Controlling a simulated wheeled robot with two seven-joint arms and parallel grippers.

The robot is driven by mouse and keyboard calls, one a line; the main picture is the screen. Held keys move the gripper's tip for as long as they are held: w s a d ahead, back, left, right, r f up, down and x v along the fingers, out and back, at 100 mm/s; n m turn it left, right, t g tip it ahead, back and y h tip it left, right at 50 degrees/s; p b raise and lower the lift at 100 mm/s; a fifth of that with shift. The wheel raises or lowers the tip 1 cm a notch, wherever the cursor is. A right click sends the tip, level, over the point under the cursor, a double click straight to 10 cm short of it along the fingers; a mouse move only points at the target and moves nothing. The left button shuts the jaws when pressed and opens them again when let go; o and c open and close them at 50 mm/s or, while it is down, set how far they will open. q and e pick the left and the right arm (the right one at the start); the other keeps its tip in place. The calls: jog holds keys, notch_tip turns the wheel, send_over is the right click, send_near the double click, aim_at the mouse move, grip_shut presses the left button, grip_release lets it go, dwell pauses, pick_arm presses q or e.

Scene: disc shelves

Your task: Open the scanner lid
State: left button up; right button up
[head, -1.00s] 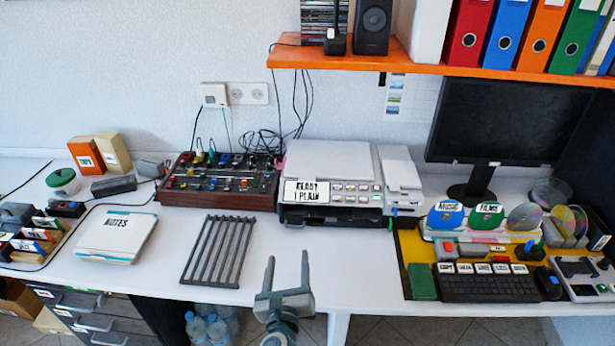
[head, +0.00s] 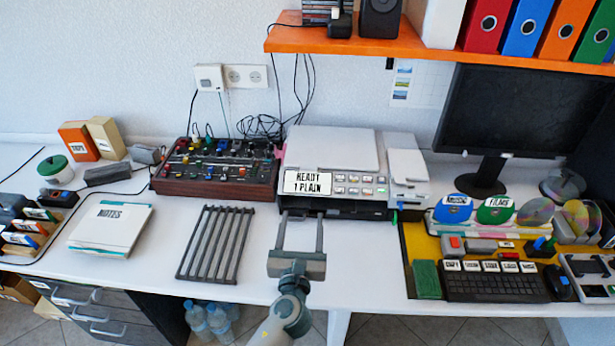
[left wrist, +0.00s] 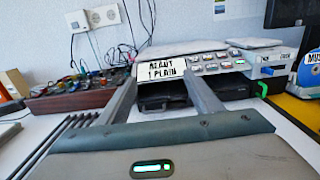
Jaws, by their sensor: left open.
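The scanner (head: 400,207) is a grey-white flatbed unit at the back middle of the desk, with a display reading "READY 1 PLAIN" and several buttons on its front. Its flat lid (head: 333,150) lies closed on top. In the left wrist view the scanner's front (left wrist: 222,62) stands ahead, with the dark slot below the panel. My left gripper (head: 301,216) is open and empty in front of the scanner, its two fingers pointing at the front below the display. I cannot tell whether the fingertips touch it. My right gripper is not in view.
A mixer with knobs (head: 215,167) stands left of the scanner. A grey slatted rack (head: 215,243) and a notes binder (head: 110,228) lie on the desk at left. Disc holders, a keyboard (head: 495,287) and a monitor (head: 510,110) are at right. An orange shelf (head: 400,48) hangs above.

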pick_arm(q)
jog(key=w, duration=0.1)
send_near(308, 172)
jog(key=w, duration=0.6)
jog(key=shift+w, duration=0.95)
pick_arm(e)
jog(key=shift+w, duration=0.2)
pick_arm(q)
grip_shut()
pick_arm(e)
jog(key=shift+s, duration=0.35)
